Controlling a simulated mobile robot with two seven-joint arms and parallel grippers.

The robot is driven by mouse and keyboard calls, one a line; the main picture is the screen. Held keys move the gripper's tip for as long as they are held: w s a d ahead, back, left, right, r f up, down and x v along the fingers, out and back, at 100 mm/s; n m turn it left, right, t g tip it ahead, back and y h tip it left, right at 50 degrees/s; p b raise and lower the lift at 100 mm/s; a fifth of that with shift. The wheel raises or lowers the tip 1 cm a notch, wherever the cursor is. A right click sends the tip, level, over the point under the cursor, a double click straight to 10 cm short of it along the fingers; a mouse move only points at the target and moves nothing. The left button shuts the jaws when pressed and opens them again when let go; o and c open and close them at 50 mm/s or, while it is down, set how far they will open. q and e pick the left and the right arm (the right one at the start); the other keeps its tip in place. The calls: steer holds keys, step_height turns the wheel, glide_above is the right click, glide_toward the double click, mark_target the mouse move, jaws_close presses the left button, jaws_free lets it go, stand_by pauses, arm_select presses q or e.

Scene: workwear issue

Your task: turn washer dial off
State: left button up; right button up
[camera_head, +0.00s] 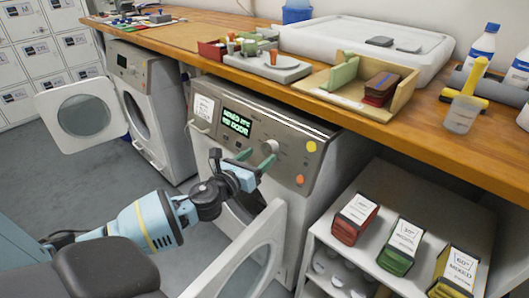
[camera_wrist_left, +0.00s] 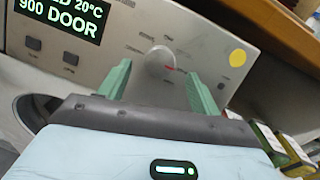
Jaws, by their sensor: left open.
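The washer (camera_head: 300,130) under the counter has a grey control panel with a lit green display (camera_head: 236,123). In the left wrist view the display (camera_wrist_left: 62,18) reads partly "20°C" and "900 DOOR". The round grey dial (camera_wrist_left: 160,60) has a red mark on its right side and printed labels around it. The dial also shows in the head view (camera_head: 270,146), partly behind a finger. My left gripper (camera_head: 256,160) is open in front of the panel. Its two green fingers stand either side of the dial in the wrist view, with gaps. My right gripper is out of view.
The washer's round door (camera_head: 252,268) hangs open below my left arm. A second washer (camera_head: 150,95) with an open door stands left. The wooden counter (camera_head: 440,125) overhangs the panel. A white shelf (camera_head: 345,245) with red, green and yellow boxes stands right.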

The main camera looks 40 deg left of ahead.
mark_target(267, 150)
arm_select(q)
steer(key=shift+w, duration=1.7)
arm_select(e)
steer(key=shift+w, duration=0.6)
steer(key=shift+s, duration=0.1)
arm_select(q)
steer(key=c, duration=1)
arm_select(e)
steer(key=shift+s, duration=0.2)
